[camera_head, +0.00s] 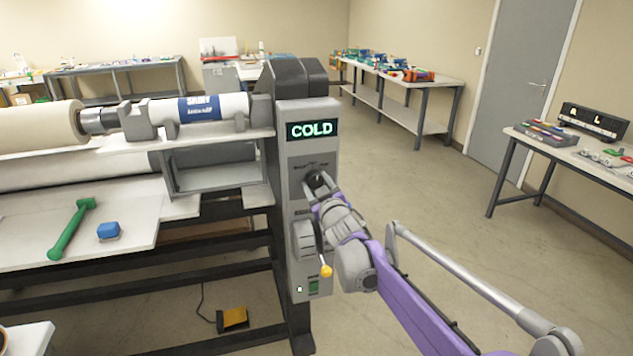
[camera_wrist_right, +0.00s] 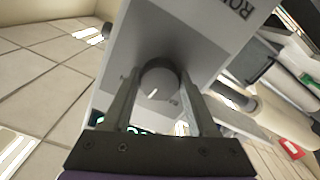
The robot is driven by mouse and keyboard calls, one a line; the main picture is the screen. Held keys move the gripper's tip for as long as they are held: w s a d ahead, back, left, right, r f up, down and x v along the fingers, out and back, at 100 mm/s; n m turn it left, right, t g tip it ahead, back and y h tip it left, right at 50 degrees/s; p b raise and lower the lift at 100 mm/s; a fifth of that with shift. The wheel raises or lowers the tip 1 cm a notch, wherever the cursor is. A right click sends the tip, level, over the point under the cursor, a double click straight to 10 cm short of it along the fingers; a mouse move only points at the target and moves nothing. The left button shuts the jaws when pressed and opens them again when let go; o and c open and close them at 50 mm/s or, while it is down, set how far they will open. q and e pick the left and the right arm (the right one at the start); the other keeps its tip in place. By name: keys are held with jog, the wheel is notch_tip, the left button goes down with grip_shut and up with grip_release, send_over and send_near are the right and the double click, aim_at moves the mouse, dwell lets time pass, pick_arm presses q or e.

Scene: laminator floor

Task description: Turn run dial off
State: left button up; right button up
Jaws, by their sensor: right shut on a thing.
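The dial (camera_head: 317,180) is a dark round knob on the grey control panel (camera_head: 294,160) of the laminator, below a display (camera_head: 312,130) that reads COLD in green. My right gripper (camera_head: 316,190) is at the dial and covers part of it. In the right wrist view the dial (camera_wrist_right: 158,84) sits between the two fingers of my right gripper (camera_wrist_right: 160,95), which is shut on it. A pale pointer mark shows on the dial's face. The labels around the dial are too small to read. My left gripper is not in view.
A green-handled tool (camera_head: 70,230) and a blue block (camera_head: 108,231) lie on the laminator's bed. The floor to the right is open.

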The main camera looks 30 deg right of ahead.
jog(key=shift+n, duration=0.9)
jog(key=o, duration=1.4)
jog(key=v, duration=1.1)
jog(key=shift+a, duration=0.1)
